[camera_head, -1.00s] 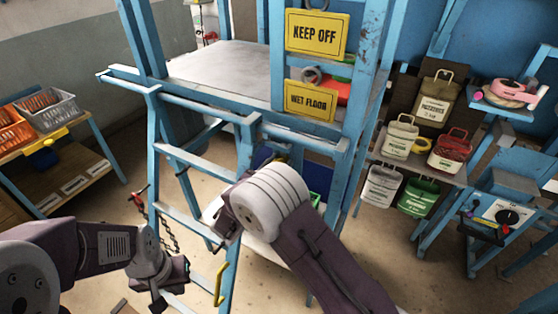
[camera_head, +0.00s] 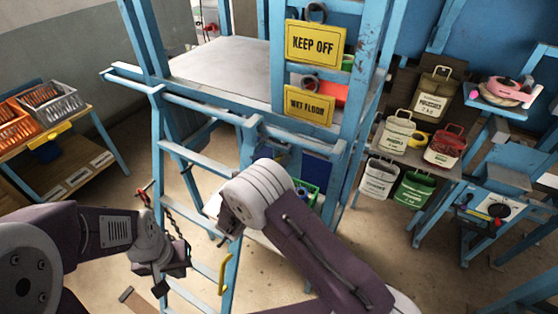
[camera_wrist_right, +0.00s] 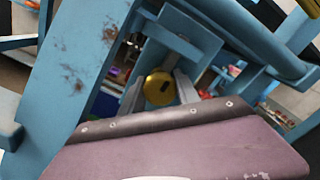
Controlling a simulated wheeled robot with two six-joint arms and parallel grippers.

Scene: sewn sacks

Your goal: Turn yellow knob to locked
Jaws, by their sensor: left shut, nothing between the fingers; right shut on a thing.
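The yellow knob (camera_wrist_right: 159,89) shows in the right wrist view as a round disc with a dark slot, set in the blue frame of the ladder stand. My right gripper (camera_wrist_right: 160,95) has one grey finger on each side of the knob and is shut on it. The purple-grey wrist housing fills the lower part of that view. In the head view my right arm hides its own gripper and the knob. I cannot read any lock marking. My left gripper (camera_head: 173,274) is shut and empty, low in front of the ladder's left side.
The blue ladder stand (camera_head: 187,155) carries a "KEEP OFF" sign (camera_head: 316,43) and a "WET FLOOR" sign (camera_head: 309,105). A chain (camera_head: 172,215) hangs near my left gripper. A bench with crates (camera_head: 60,104) stands left; tagged cases (camera_head: 433,95) stand right.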

